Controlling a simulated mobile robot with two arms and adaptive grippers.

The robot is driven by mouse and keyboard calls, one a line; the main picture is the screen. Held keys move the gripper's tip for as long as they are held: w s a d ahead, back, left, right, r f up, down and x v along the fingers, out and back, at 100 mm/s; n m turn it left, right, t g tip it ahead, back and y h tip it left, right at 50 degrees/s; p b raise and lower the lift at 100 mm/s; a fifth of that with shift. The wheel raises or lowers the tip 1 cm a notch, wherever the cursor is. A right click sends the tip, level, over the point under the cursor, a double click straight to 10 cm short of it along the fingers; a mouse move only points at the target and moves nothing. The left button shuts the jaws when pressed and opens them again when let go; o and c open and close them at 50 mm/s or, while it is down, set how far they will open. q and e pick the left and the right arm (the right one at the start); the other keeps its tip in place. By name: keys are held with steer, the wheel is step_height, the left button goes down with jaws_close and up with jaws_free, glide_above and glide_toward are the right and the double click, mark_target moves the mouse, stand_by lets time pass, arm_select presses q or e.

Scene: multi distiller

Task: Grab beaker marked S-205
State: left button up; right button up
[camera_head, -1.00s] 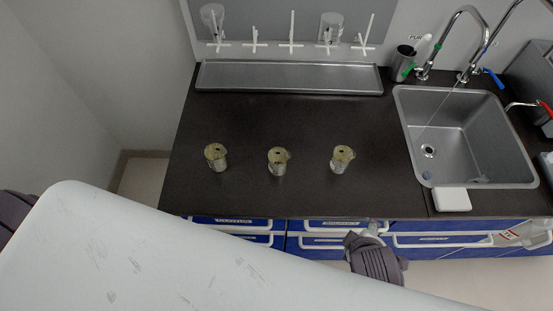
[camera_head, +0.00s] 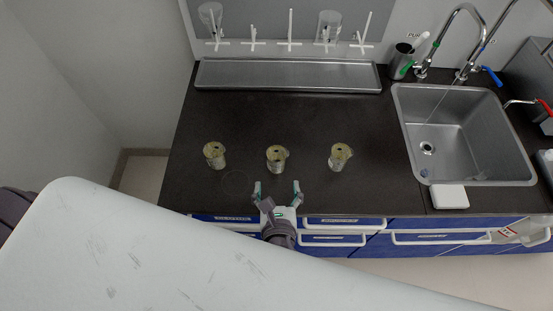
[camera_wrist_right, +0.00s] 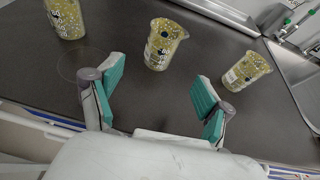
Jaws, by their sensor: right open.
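Three alike beakers with speckled yellowish contents stand in a row on the dark counter: a left one (camera_head: 214,154), a middle one (camera_head: 277,158) and a right one (camera_head: 340,156). Their markings are too small to read, so I cannot tell which is S-205. My right gripper (camera_head: 277,190) is open and empty at the counter's front edge, just short of the middle beaker. In the right wrist view the middle beaker (camera_wrist_right: 165,44) stands beyond the gap between the open teal fingers (camera_wrist_right: 157,98), apart from them. The left beaker (camera_wrist_right: 65,18) and right beaker (camera_wrist_right: 247,70) flank it. My left gripper does not show.
A sink (camera_head: 465,135) with taps is at the right, with a white block (camera_head: 449,197) at its front. A metal tray (camera_head: 288,76) and a peg rack with hanging glassware (camera_head: 330,26) are behind. Blue drawers (camera_head: 345,222) lie below the counter edge. Counter between beakers is clear.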

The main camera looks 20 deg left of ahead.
mark_target(277, 167)
steer(key=x, duration=1.1)
steer(key=shift+w+p, duration=0.1)
steer(key=shift+p, duration=0.25)
steer(key=shift+d, duration=0.1)
steer(key=shift+c, duration=0.4)
steer(key=c, duration=1.2)
